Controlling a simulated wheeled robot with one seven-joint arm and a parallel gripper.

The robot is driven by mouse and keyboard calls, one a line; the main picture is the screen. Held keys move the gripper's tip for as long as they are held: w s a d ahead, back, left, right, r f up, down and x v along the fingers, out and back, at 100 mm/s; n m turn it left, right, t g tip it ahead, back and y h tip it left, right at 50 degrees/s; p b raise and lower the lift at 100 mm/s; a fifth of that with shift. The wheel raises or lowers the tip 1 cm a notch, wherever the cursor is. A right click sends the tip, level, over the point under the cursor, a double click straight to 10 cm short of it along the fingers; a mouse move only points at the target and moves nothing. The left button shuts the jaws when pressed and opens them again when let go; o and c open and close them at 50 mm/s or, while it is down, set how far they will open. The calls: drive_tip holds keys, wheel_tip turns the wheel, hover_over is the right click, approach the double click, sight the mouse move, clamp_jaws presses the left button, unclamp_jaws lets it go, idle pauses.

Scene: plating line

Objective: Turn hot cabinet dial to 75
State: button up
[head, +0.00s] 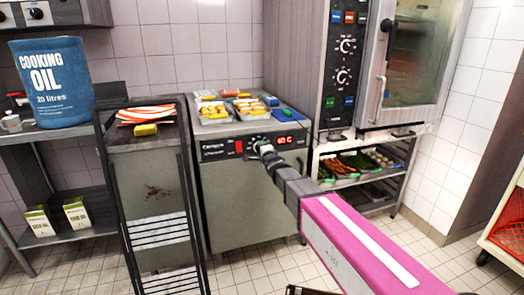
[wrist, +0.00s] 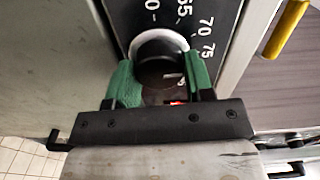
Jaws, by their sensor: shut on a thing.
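The hot cabinet (head: 240,200) stands in the middle of the head view, with a dark control strip along its upper front. A red display (head: 283,140) on the strip reads what looks like 60 C. My gripper (head: 264,150) reaches the dial from the front right. In the wrist view, the green fingers of my gripper (wrist: 160,85) are shut on the dark dial (wrist: 160,72), one on each side. Scale numbers 65, 70 and 75 show on the panel at the dial's upper right. The dial's pointer is hard to make out.
Food trays (head: 215,112) and a blue item (head: 285,115) lie on the cabinet top. A narrow rack (head: 150,190) stands close on its left. An oven (head: 400,65) sits on a shelved stand at its right. Tiled floor lies in front.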

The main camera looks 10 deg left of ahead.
drive_tip(key=shift+m, duration=0.5)
drive_tip(key=o, duration=0.9)
drive_tip(key=shift+s+d, duration=0.1)
drive_tip(key=shift+s, duration=0.05)
drive_tip(key=v, duration=1)
drive_tip(key=shift+s, duration=0.25)
drive_tip(key=shift+d, duration=0.15)
